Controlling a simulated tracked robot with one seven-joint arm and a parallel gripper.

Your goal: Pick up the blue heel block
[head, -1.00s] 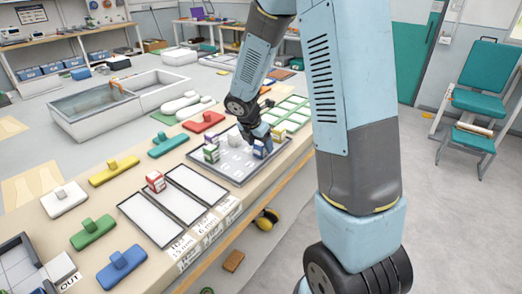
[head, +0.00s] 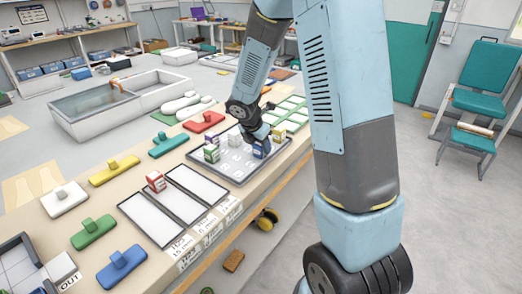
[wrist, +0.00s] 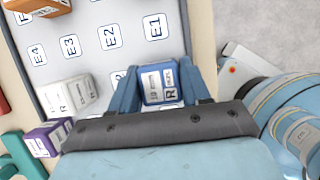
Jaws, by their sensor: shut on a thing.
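The blue heel block (wrist: 160,84) sits between the two blue fingers of my gripper (wrist: 163,92) in the wrist view. It has white labels on its top and side; one label carries an R. My gripper is shut on it, with a finger against each side. In the head view the blue heel block (head: 261,150) shows at the right part of the grey tray (head: 236,184), under my gripper (head: 258,138). Whether the block touches the tray cannot be told.
In the wrist view a white block (wrist: 66,96), a purple block (wrist: 46,138) and an orange block (wrist: 38,7) stand left of my gripper. Cells marked E1 to E4 lie bare. A red block (head: 155,182) stands by the white panels. Coloured handled tools line the bench's far side.

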